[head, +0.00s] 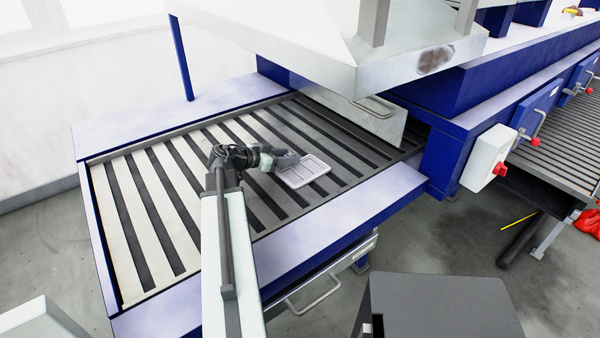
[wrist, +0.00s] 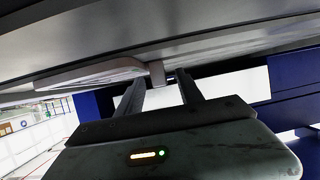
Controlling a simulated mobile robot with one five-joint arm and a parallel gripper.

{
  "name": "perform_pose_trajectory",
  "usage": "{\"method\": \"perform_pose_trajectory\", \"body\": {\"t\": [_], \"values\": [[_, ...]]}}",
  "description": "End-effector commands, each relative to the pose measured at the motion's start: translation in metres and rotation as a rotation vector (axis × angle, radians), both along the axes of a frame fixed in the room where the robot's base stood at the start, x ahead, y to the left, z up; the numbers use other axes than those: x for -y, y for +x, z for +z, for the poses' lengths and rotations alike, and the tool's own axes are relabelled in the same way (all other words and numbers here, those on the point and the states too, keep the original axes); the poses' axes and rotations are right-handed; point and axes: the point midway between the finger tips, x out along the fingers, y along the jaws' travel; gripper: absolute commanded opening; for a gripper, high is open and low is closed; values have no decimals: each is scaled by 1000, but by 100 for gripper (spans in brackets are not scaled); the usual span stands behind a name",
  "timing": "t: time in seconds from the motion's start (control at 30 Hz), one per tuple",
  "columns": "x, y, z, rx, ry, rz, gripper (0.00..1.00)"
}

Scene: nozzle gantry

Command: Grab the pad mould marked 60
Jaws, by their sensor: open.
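A light grey, shallow rectangular pad mould (head: 305,172) lies on the slatted bed in the head view. No number can be read on it. My gripper (head: 284,160) is low over the bed at the mould's upper left edge. The wrist view appears turned over, with the bed at the top. There the mould shows as a pale slab (wrist: 88,75) against the bed, with a small tab (wrist: 157,73) at its end. My gripper (wrist: 159,84) is open, its two fingers apart with the tab near their tips. Contact cannot be told.
The slatted bed (head: 160,210) has a raised blue and white rim (head: 330,225) around it. A metal hood (head: 330,50) hangs over its far side. A dark grey box (head: 435,305) stands in front at the right. The left slats are clear.

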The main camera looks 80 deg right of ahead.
Motion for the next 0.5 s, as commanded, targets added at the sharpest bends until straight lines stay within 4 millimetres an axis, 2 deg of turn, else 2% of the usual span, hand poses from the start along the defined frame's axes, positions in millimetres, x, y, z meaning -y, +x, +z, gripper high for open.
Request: {"method": "perform_pose_trajectory", "body": {"t": [0.17, 0.23, 0.33, 0.5], "values": [[1, 0, 0, 0, 0, 1, 44], [1, 0, 0, 0, 0, 1, 30], [1, 0, 0, 0, 0, 2, 2], [0, 0, 0, 0, 0, 2, 0]]}}
